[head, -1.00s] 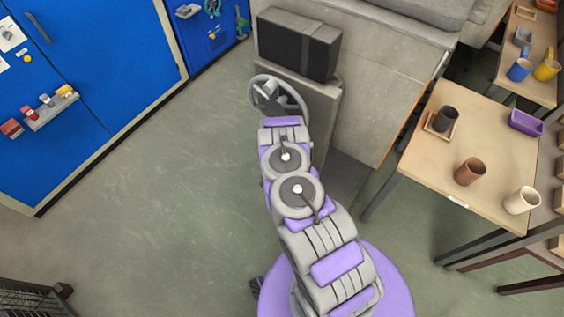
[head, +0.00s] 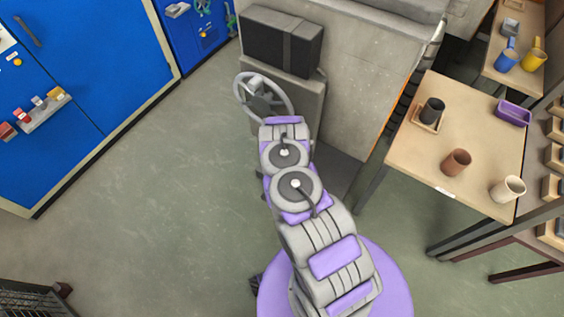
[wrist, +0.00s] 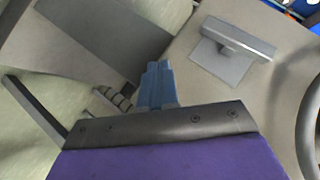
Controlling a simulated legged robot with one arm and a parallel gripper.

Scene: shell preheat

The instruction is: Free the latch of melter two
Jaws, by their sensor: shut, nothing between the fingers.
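In the wrist view, my gripper (wrist: 158,82) has its blue fingers together and empty. It points along a pale grey panel (wrist: 190,95). A grey bar on a square plate (wrist: 232,52), which looks like the latch, is on that panel, to the right of the fingertips and apart from them. I cannot tell which melter it belongs to. In the head view, a grey cabinet (head: 308,108) with a handwheel (head: 240,96) stands beyond my arm. My arm hides my gripper and the latch there.
Part of the handwheel shows at the wrist view's right edge (wrist: 308,125). A dark box (head: 282,42) sits above the cabinet. A table (head: 475,135) with cups stands at right. Blue lockers (head: 95,65) stand at left. The floor (head: 150,200) between is clear.

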